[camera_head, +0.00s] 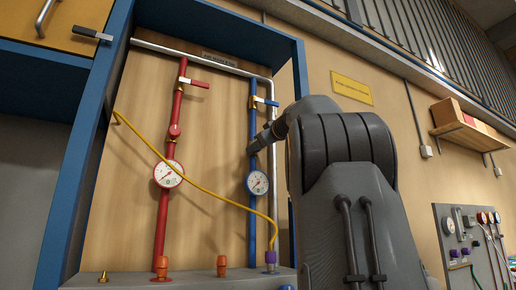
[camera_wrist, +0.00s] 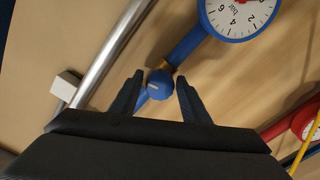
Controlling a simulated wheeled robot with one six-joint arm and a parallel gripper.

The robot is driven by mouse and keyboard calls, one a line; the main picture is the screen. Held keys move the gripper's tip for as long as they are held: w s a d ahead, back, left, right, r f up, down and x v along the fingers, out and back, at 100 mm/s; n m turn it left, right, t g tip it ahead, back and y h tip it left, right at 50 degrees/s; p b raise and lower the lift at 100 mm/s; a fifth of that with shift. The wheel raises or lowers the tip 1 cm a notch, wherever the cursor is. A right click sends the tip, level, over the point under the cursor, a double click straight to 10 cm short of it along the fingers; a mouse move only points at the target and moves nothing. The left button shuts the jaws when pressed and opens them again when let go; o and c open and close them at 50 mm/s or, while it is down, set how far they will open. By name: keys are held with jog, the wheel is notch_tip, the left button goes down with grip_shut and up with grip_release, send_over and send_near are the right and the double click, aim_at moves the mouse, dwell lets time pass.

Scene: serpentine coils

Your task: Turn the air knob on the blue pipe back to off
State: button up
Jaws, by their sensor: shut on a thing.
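The blue pipe (camera_head: 252,215) runs upright on the wooden panel, with a round blue-rimmed gauge (camera_head: 257,183) on it. In the wrist view the blue air knob (camera_wrist: 160,86) sits on the pipe beside the gauge (camera_wrist: 242,14), with a short pale mark on its face. My gripper (camera_wrist: 158,92) is shut on the knob, one dark finger on each side. In the head view my gripper (camera_head: 252,149) reaches the blue pipe from the right, just above the gauge, and hides the knob. The setting that the mark points to cannot be read.
A red pipe (camera_head: 161,225) with a knob (camera_head: 174,131) and gauge (camera_head: 168,174) stands to the left. A yellow hose (camera_head: 200,186) crosses both pipes. A blue lever (camera_head: 266,101) sits above my gripper. The silver pipe (camera_head: 274,170) and blue frame (camera_head: 301,75) are close on the right.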

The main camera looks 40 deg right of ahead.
jog(key=shift+n, duration=0.3)
jog(key=shift+o, duration=0.9)
jog(key=shift+n+b, duration=0.8)
jog(key=shift+b, duration=0.2)
jog(key=shift+s+r+n+b, duration=0.15)
jog(key=shift+n+b, duration=0.15)
jog(key=shift+n, duration=0.3)
jog(key=shift+o, duration=0.3)
jog(key=shift+n+b, duration=0.6)
jog(key=shift+n, duration=0.2)
jog(key=shift+n+b, duration=0.3)
jog(key=shift+n, duration=0.3)
jog(key=shift+r, duration=0.1)
